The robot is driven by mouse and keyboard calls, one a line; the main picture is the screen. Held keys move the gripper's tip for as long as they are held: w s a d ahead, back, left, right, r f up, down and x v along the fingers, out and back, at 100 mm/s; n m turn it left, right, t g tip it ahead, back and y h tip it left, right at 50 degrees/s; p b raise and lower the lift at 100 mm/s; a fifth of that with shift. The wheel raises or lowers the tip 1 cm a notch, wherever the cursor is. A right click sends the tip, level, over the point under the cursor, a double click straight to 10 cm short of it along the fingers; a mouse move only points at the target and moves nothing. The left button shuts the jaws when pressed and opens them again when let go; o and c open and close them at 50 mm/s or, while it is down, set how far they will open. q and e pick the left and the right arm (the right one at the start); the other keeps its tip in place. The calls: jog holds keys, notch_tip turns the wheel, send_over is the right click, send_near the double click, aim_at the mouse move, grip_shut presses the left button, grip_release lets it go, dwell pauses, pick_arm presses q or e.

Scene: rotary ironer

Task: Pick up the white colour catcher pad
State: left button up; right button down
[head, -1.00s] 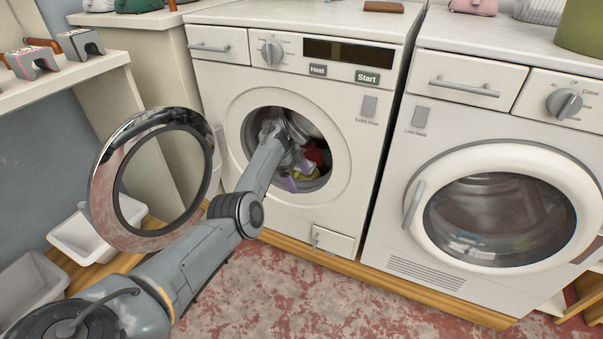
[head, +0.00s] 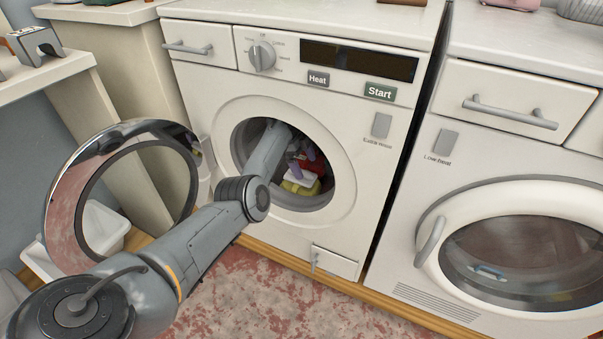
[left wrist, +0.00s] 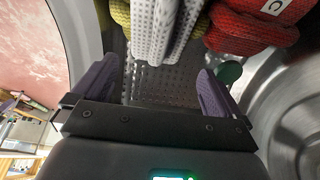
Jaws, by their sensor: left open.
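The white colour catcher pad (left wrist: 165,30), with a grey dotted pattern, shows at the top of the left wrist view. It lies ahead of my left gripper, roughly between its purple fingers (left wrist: 157,72). The fingers are open, with bare perforated drum showing between them. In the head view my left arm reaches through the open round door of the left machine, and the gripper (head: 294,166) is inside the drum. A white patch (head: 300,177), likely the pad, shows there beside the fingers. My right gripper is not in view.
Inside the drum, a red knitted item (left wrist: 255,25) lies right of the pad and a yellow-green one (left wrist: 121,14) lies left. A small green thing (left wrist: 230,71) sits by the right finger. The open door (head: 75,185) stands left of my arm.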

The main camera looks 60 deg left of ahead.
aim_at(308, 173)
pick_arm(q)
jog(key=d+f+b, duration=0.1)
jog(key=d+f, duration=0.1)
jog(key=f, duration=0.1)
jog(key=shift+f+b, duration=0.3)
jog(key=shift+b, duration=0.05)
jog(key=shift+w+f, duration=0.15)
jog(key=shift+w+a, duration=0.15)
jog(key=shift+a, duration=0.05)
jog(key=shift+d, duration=0.1)
jog(key=shift+c, duration=1.7)
jog(key=c, duration=0.7)
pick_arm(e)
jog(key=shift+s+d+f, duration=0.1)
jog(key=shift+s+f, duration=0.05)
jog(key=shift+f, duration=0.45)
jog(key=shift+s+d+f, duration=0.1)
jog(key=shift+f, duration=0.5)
